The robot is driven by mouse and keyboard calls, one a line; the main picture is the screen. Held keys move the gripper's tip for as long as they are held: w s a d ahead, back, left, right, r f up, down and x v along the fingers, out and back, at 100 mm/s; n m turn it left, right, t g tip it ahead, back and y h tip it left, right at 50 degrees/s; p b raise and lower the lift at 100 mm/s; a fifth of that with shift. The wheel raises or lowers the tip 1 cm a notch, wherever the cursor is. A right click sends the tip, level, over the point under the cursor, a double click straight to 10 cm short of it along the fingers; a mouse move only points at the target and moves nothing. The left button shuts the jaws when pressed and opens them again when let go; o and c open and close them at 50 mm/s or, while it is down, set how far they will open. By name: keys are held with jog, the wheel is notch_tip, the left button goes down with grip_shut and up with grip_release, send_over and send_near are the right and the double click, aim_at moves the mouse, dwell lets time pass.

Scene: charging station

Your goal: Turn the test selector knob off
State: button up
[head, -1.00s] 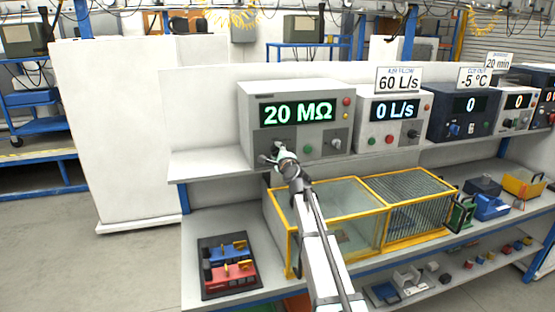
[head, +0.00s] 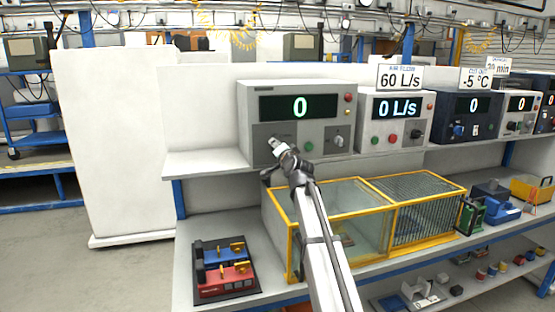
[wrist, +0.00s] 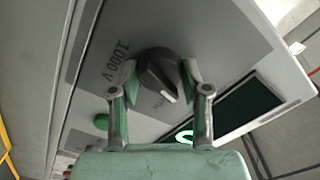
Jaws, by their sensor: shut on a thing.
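The black round selector knob (wrist: 155,72) with a pale pointer mark sits on the grey panel of the left tester (head: 245,110). My gripper (wrist: 160,82) has one finger on either side of the knob and is shut on it. The printed "1000 V" label shows beside the knob in the wrist view; another label is partly hidden. In the head view my gripper (head: 275,145) is at the lower left of the tester's front and hides the knob. The tester's display (head: 299,107) reads 0.
A green button (head: 309,146), a second knob (head: 338,140) and a red button (head: 348,97) are on the same tester. A yellow-framed glass box (head: 291,240) stands below the shelf. More instruments stand to the right.

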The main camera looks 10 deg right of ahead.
jog(key=shift+n+b, duration=1.35)
jog(key=shift+n, duration=0.05)
jog(key=o, duration=1.1)
jog(key=shift+o, duration=0.2)
jog(key=s+d, duration=0.1)
jog(key=s, duration=1.1)
jog(key=shift+d, duration=0.25)
